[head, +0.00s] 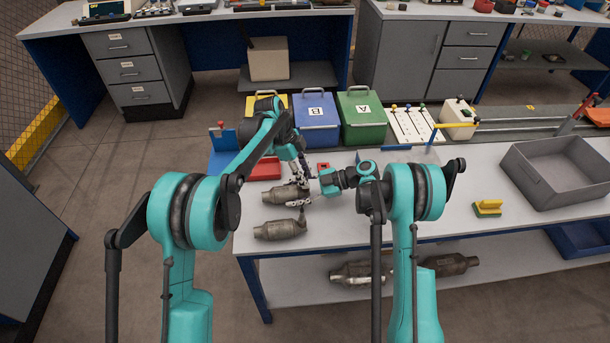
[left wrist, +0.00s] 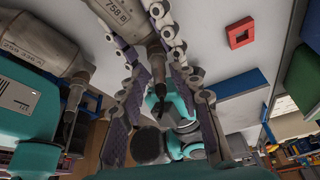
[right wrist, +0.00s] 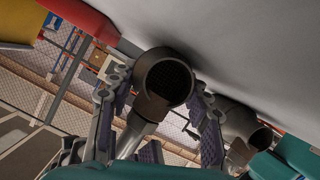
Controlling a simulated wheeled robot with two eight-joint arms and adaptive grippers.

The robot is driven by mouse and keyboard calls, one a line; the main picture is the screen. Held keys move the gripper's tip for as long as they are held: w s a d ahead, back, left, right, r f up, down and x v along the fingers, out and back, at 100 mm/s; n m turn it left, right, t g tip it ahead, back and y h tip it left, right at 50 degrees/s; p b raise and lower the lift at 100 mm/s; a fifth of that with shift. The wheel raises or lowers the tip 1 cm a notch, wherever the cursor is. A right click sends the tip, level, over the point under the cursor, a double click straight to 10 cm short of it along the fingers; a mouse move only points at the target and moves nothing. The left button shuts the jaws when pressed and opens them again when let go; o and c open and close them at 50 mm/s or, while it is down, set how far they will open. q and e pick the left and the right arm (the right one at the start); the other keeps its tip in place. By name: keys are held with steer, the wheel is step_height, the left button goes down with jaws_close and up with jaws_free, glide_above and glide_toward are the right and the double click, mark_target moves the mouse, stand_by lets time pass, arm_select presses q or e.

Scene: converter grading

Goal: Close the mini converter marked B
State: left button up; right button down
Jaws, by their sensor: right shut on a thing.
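Two grey-brown metal converters lie on the white table. The rear one (head: 280,196) is under both grippers, and the front one (head: 282,230) lies apart from them. In the left wrist view one converter (left wrist: 118,14) shows "758 B" and a narrow tip pointing down the picture; a second marked converter (left wrist: 40,42) is to its left. My left gripper (head: 299,178) is open, its fingers on either side of the "758 B" converter. The exact contact is partly hidden.
A yellow bin, blue bin marked B (head: 317,108) and green bin marked A (head: 362,112) stand behind the table. A red frame (left wrist: 240,33) and a red tray (head: 265,168) lie nearby. A grey tray (head: 535,178) and a yellow-green brush (head: 487,207) are at right.

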arm_select(q)
steer(key=shift+r, duration=2.25)
steer(key=shift+o, duration=0.3)
